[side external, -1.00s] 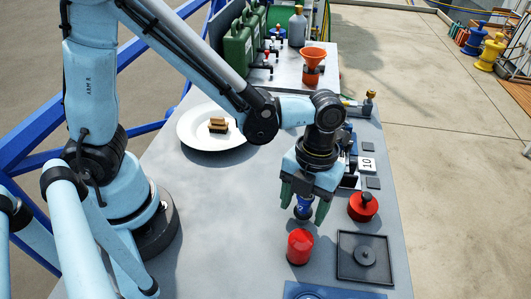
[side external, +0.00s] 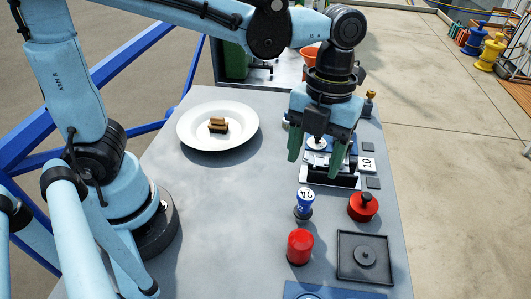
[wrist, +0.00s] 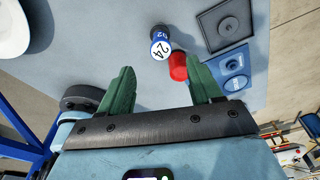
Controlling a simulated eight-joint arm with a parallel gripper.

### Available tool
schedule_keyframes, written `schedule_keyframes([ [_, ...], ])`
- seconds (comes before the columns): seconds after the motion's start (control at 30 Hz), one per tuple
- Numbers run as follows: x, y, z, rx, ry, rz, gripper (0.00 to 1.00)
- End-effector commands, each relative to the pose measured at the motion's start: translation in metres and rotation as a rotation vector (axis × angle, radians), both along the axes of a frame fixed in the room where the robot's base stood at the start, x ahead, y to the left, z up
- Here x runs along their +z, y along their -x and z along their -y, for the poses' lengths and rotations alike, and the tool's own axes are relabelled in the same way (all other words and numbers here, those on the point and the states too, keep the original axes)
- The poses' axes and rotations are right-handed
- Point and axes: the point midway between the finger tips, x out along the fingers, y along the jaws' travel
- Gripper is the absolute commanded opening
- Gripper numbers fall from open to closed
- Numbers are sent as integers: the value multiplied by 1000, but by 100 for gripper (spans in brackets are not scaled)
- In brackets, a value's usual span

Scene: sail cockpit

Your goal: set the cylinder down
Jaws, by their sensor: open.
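The blue cylinder (side external: 304,206) with a white top marked 24 stands upright on the grey table, just behind the red round-topped cylinder (side external: 299,247). In the wrist view the blue cylinder (wrist: 160,47) is beyond the fingertips, beside the red one (wrist: 178,68). My gripper (side external: 317,163) is open and empty. Its green fingers are spread above and behind the blue cylinder, apart from it.
A white plate (side external: 190,145) with small brown blocks lies at the left. A red knobbed piece (side external: 363,207) and a dark square tray (side external: 345,268) are at the right. A blue plate (side external: 310,292) is at the front edge. A device with a "10" tag is behind my gripper.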

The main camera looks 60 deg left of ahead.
Motion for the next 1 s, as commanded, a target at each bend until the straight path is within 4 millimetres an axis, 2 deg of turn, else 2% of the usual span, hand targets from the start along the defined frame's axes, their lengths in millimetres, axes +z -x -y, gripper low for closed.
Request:
schedule_keyframes([
  [0.17,3,-2,-21,304,-2,58,64],
  [0.47,6,-5,-76,1209,88,186,64],
  [0.8,3,-1,-134,2186,388,213,64],
  [1.0,0,2,-155,2541,577,165,64],
])
